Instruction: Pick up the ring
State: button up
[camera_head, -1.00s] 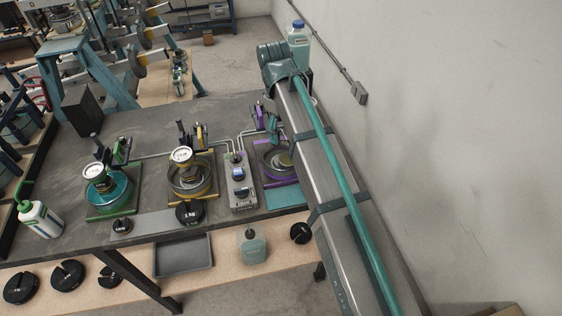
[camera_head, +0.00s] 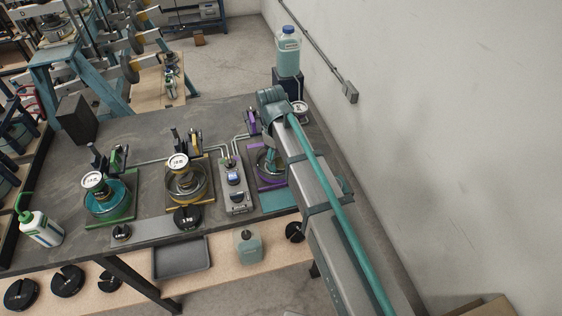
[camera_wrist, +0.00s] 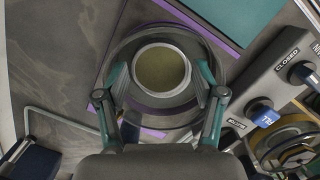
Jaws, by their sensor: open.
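A pale-rimmed ring (camera_wrist: 162,95) with a yellowish middle sits inside a round clear dish (camera_wrist: 118,58) in the wrist view. The dish stands on a purple-edged plate (camera_wrist: 185,12), which also shows in the head view (camera_head: 278,199). My gripper (camera_wrist: 160,76) is open, its teal fingers on the left and right of the ring. I cannot tell whether the fingers touch it. In the head view, my gripper (camera_head: 270,160) is over the purple-edged station, and my arm hides part of it. The ring cannot be made out clearly there.
A grey valve box (camera_head: 234,188) stands close left of the station, with labelled knobs in the wrist view. Yellow-edged (camera_head: 190,180) and green-edged (camera_head: 110,199) stations stand further left. A bottle (camera_head: 288,52) on a dark block is behind, near the wall on the right.

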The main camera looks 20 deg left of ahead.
jog(key=shift+f, duration=0.35)
jog(key=c, duration=1.1)
jog(key=shift+r, duration=0.2)
